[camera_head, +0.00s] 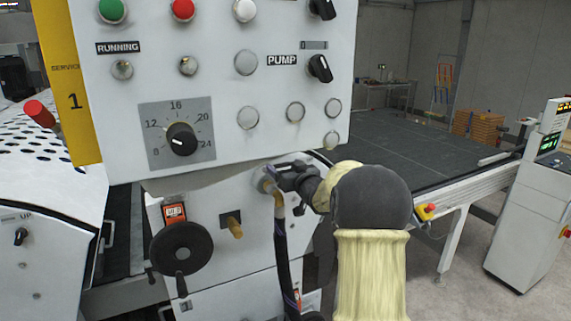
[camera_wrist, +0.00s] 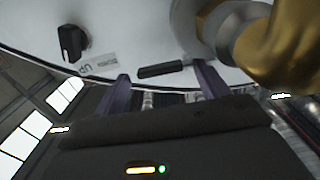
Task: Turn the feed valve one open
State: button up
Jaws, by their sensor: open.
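My gripper (camera_head: 284,176) is at the white machine front below the control panel, beside a brass pipe fitting (camera_head: 277,201) with a dark hose under it. In the wrist view my gripper (camera_wrist: 165,84) is open, with its two purple-grey fingers apart. A short black bar (camera_wrist: 161,70), likely the valve lever, lies across the gap between the fingertips against the white face. I cannot tell if the fingers touch it. The brass pipe (camera_wrist: 275,48) and a grey metal collar (camera_wrist: 237,27) fill the upper right. I see no label naming feed valve one.
The control panel (camera_head: 225,80) overhangs just above my gripper. A black switch (camera_wrist: 72,42) sits left in the wrist view. A conveyor table (camera_head: 420,140) extends to the right.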

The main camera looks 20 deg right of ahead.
jog(key=shift+w, duration=0.25)
jog(key=c, duration=1.4)
